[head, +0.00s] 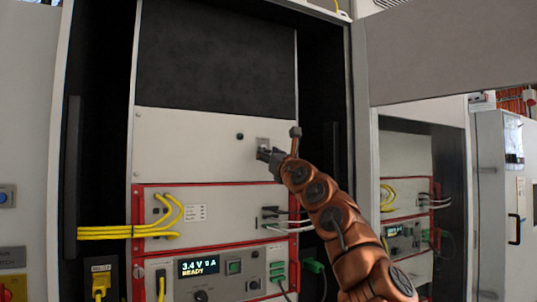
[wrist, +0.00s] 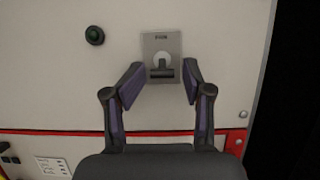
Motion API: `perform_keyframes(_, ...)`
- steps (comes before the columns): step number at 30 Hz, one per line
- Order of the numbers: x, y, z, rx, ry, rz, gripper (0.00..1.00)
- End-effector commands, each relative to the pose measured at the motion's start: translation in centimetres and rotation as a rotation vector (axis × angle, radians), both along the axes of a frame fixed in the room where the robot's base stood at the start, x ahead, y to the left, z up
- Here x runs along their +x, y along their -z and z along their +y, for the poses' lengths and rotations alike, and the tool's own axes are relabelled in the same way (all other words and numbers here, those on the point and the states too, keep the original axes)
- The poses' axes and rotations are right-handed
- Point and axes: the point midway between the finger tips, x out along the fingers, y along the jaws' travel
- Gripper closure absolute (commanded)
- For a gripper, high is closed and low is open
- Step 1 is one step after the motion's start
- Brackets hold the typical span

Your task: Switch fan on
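The fan switch (wrist: 161,68) is a toggle on a small grey plate (wrist: 161,45) marked with a short label that looks like "FAN". Its lever shows as a dark bar below a pale round base. In the head view the plate (head: 263,142) is partly hidden behind my gripper (head: 263,154). In the wrist view my gripper (wrist: 160,84) is open, with one finger on each side of the lower part of the plate. The lever lies between the fingertips, with gaps on both sides. I cannot tell how far the fingertips are from the panel.
A dark green round button or lamp (wrist: 94,35) sits left of the switch. Below are red-framed modules with yellow cables (head: 110,232) and a display (head: 198,267) reading "3.4 V 9 A READY". An open cabinet door (head: 455,52) stands at the right.

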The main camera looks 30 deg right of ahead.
Motion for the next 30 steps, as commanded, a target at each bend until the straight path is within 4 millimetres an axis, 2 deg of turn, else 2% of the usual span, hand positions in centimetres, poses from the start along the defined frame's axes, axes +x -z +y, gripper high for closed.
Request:
perform_keyframes(1,-0.03,0.02,-0.18,0.002,0.001,0.0,0.6)
perform_keyframes(13,-0.03,0.04,-0.22,0.002,0.004,0.0,1.0)
perform_keyframes(30,-0.17,-0.93,0.47,-0.001,-0.004,0.088,1.0)
